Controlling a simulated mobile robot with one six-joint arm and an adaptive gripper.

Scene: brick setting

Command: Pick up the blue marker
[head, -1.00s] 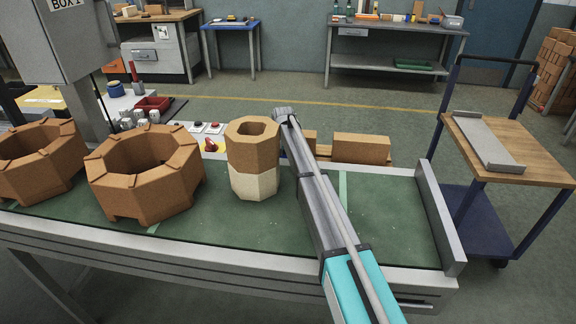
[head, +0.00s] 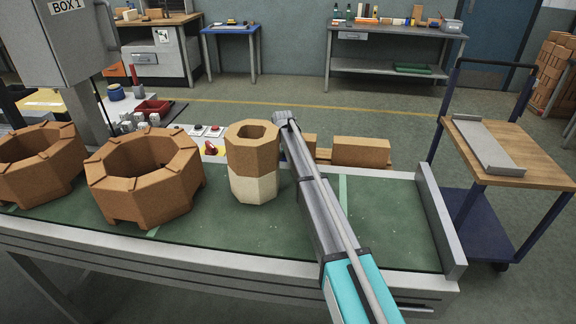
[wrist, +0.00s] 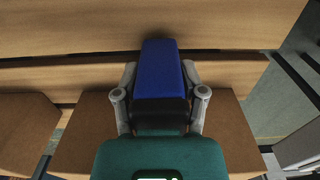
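A blue block-like item (wrist: 160,72) with a dark lower part is in the middle of the wrist view, and it appears to be the blue marker. My gripper (wrist: 160,82) has one grey finger on each side of it, with the fingertips very close to its sides. I cannot tell whether they press on it. In the head view my gripper (head: 284,117) is beyond the back edge of the green-topped bench, beside the brick stack. The blue item is hidden in the head view.
An octagonal brick stack (head: 253,163) stands close left of my arm. Larger brick rings (head: 145,178) are further left. Brick blocks (head: 361,152) sit behind the bench (head: 400,215) on the right. A trolley (head: 545,165) stands right of it. The bench's right part is clear.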

